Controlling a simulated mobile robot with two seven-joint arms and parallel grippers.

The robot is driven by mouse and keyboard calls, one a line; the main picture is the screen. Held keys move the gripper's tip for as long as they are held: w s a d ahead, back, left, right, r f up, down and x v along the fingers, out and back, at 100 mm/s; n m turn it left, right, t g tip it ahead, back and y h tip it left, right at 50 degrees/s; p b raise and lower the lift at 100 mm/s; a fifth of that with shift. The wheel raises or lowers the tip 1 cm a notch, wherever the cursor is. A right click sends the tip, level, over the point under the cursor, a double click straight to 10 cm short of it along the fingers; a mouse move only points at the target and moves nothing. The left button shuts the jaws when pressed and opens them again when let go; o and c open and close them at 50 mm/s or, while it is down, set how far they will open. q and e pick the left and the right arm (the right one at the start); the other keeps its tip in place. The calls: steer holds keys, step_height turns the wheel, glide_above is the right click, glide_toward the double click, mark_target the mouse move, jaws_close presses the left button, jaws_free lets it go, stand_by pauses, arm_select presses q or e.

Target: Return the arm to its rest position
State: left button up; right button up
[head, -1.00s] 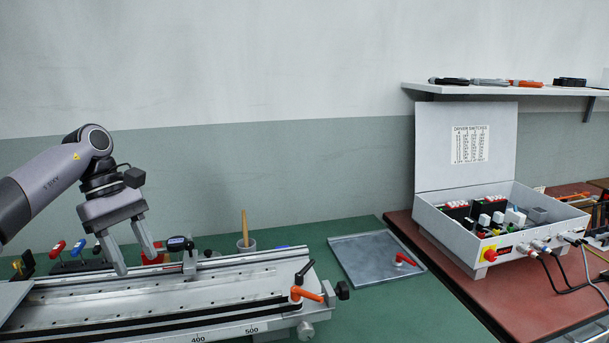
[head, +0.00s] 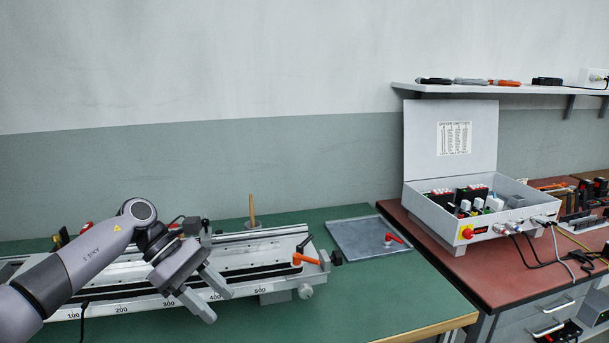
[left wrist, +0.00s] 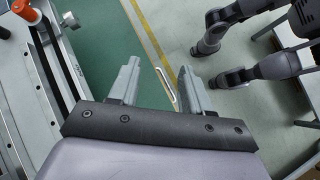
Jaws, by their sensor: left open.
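My left arm comes in from the left in the head view. Its gripper (head: 211,298) is open and empty, in front of the grey gantry rail (head: 235,292) with the number scale. In the left wrist view the two fingers of the left gripper (left wrist: 160,85) stand wide apart with nothing between them. The rail (left wrist: 38,95) runs along the left side of that view, beside the gripper. My right gripper is not in the head view.
A grey tray (head: 352,243) with a red-handled part lies on the green table. A white control box (head: 478,238) with an open lid stands on the red bench at right. The green table's front right is clear.

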arm_select(q)
steer(key=s+d+f+n+t+h+p, duration=0.1)
steer(key=s+d+n+t+h, duration=0.3)
steer(key=d+n, duration=0.4)
steer(key=s+d+f+n+t+h+p, duration=0.15)
steer(key=d+n+t+h, duration=0.25)
steer(key=d+n+h, duration=0.4)
steer(key=s+a+f+m+t+y+p, duration=0.1)
steer(key=s+a+f+m+t+y, duration=0.1)
steer(key=s+a+f+m+y, duration=0.7)
steer(key=s+a+f+m+t+y+p, duration=0.1)
steer(key=s+a+f+m+y, duration=0.8)
steer(key=m, duration=1.3)
steer(key=shift+s+a+m+t, duration=0.4)
steer(key=shift+s+a+t, duration=0.5)
steer(key=shift+s, duration=0.25)
steer(key=shift+f, duration=0.1)
steer(key=shift+c, duration=0.5)
